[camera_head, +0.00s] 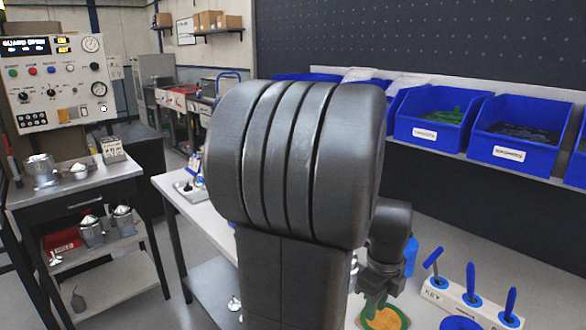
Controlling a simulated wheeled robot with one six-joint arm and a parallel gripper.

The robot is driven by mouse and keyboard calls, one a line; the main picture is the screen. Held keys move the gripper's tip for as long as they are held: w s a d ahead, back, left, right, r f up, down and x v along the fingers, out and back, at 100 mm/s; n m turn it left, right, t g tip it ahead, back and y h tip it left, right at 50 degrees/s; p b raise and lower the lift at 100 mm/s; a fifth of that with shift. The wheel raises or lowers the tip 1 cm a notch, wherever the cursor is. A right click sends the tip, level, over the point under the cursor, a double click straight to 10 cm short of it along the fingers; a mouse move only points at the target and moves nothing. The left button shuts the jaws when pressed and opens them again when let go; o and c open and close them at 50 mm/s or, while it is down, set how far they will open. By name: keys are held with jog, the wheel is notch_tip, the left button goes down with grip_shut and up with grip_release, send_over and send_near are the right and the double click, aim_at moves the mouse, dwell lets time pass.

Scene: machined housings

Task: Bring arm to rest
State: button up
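My own dark grey arm (295,170) fills the middle of the head view, raised close to the camera. Behind its right side, lower down, is the far end of the arm with my gripper (380,284), over the workbench (435,240). Its fingers are small and partly hidden, so I cannot tell whether they are open or shut. A green piece (371,312) shows just below it, at a round orange-yellow thing (385,320); I cannot tell whether the gripper touches the green piece.
Right of my gripper stands a white rack (455,302) labelled KEY with blue-handled tools. Blue bins (435,118) line a shelf behind. At left are a control panel (58,82) and a metal cart (90,180) with several metal housings. Grey floor lies between.

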aim_at(372, 326)
notch_tip(372, 326, down, 7)
jog(key=shift+f+b, duration=0.1)
jog(key=shift+b, duration=0.4)
notch_tip(372, 326, up, 3)
jog(key=shift+r+p, duration=0.2)
jog(key=shift+p, duration=0.2)
jog(key=shift+r, duration=0.6)
jog(key=shift+f, duration=0.1)
